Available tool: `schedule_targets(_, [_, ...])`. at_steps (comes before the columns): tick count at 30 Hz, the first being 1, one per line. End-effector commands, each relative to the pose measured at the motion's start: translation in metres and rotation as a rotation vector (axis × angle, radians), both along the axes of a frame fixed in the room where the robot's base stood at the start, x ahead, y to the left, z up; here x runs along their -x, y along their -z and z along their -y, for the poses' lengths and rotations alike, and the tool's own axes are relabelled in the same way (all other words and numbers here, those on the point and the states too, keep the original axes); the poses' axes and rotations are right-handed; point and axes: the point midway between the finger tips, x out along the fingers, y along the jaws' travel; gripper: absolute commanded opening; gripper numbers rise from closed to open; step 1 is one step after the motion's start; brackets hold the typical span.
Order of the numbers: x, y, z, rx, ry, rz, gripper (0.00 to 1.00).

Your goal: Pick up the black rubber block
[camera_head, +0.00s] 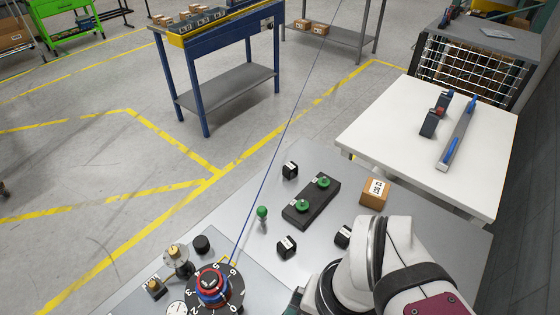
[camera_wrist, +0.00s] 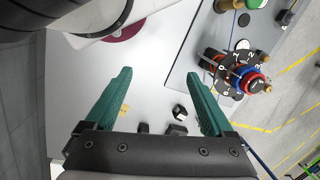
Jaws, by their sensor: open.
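Several small black blocks with white labels lie on the grey table. In the head view, one black block (camera_head: 290,170) is behind the long black base, another black block (camera_head: 287,246) is in front of it, and a third black block (camera_head: 343,236) is partly hidden by my arm. I cannot tell which is rubber. In the wrist view, a labelled black block (camera_wrist: 180,112) and dark blocks (camera_wrist: 176,130) show low between my green fingers, partly cut off by the gripper body. My gripper (camera_wrist: 158,74) is open and empty, above the table.
The long black base (camera_head: 304,213) carries two green knobs. A cardboard box (camera_head: 374,191) stands to its right, a green-topped peg (camera_head: 262,213) to its left. A dial fixture (camera_head: 213,287) is at front left. A white table (camera_head: 400,150) adjoins at right.

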Motion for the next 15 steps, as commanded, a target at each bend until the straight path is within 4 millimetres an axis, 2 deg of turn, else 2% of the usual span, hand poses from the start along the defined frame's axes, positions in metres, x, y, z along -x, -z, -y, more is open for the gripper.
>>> schedule_targets(3, [-0.001, 0.000, 0.000, 0.000, -0.002, 0.000, 0.88])
schedule_targets(5, [-0.010, -0.003, 0.001, 0.006, -0.039, 0.004, 0.88])
schedule_targets(8, [-0.060, -0.009, 0.004, 0.034, -0.235, 0.023, 0.88])
schedule_targets(10, [-0.113, -0.006, 0.004, 0.063, -0.437, 0.046, 0.88])
schedule_targets(12, [-0.162, 0.006, 0.002, 0.087, -0.631, 0.066, 0.88])
schedule_targets(15, [-0.217, 0.030, -0.003, 0.115, -0.857, 0.086, 0.88])
